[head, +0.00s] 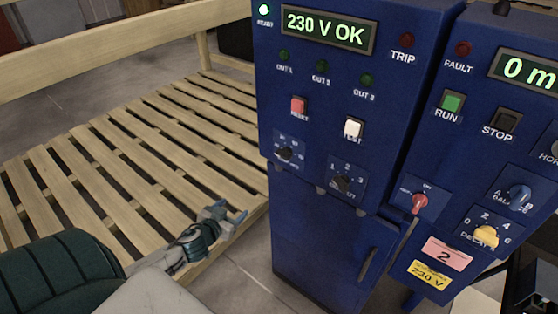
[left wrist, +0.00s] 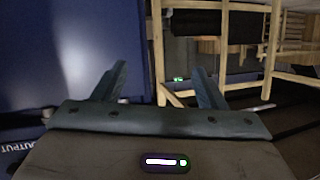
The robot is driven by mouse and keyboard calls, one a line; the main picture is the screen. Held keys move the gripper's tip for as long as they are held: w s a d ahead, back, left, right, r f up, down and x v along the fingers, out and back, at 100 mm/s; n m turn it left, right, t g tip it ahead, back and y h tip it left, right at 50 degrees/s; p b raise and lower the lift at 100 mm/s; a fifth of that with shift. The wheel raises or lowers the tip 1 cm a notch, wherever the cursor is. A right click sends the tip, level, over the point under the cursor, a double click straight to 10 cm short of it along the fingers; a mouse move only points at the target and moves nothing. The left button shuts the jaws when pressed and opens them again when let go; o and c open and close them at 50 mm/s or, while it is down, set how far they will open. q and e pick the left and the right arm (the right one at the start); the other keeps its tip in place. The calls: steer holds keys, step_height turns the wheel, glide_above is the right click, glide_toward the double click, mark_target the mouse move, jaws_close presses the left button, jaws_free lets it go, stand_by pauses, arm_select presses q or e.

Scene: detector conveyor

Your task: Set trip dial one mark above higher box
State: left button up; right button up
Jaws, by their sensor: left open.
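A blue power cabinet (head: 360,90) in the head view carries a lit "230 V OK" display (head: 327,30) and a TRIP lamp (head: 407,40). Below its red reset button (head: 298,107) is a small black dial (head: 285,153) with a numbered scale; its name and setting are too small to read. A second black dial (head: 343,184) marked 1, 2, 3 sits to its right. I cannot tell surely which is the trip dial. My left gripper (head: 229,212) is open and empty, left of and below the dials, apart from the cabinet; its spread fingers show in the left wrist view (left wrist: 160,78). No boxes are identifiable.
A second blue panel at the right has a green RUN button (head: 452,102), a black STOP button (head: 502,122), a red switch (head: 419,203) and a yellow delay dial (head: 486,236). A slatted wooden pallet (head: 130,150) lies left. Wooden framing (left wrist: 225,50) shows in the wrist view.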

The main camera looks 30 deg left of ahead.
arm_select(q)
steer(key=w+d+r+t+h, duration=0.1)
steer(key=d+r, duration=0.2)
steer(key=r, duration=0.3)
steer(key=d+r+t+h, duration=0.1)
steer(key=d+r+t, duration=0.15)
steer(key=r, duration=0.35)
steer(key=m+h, duration=0.1)
steer(key=h, duration=0.1)
glide_toward(281, 156)
steer(key=shift+t, duration=0.25)
steer(key=w, duration=0.2)
steer(key=w+p, duration=0.1)
steer(key=w, duration=0.1)
steer(key=w+p, duration=0.1)
steer(key=w, duration=0.2)
steer(key=shift+d+f, duration=0.1)
steer(key=shift+d, duration=0.2)
steer(key=shift+w+d+f, duration=0.1)
steer(key=shift+w, duration=1.05)
arm_select(e)
step_height(281, 156, up, 2)
steer(key=shift+s+d, duration=0.1)
arm_select(q)
steer(key=shift+c, duration=0.4)
steer(key=c, duration=0.9)
arm_select(e)
steer(key=shift+a, duration=0.3)
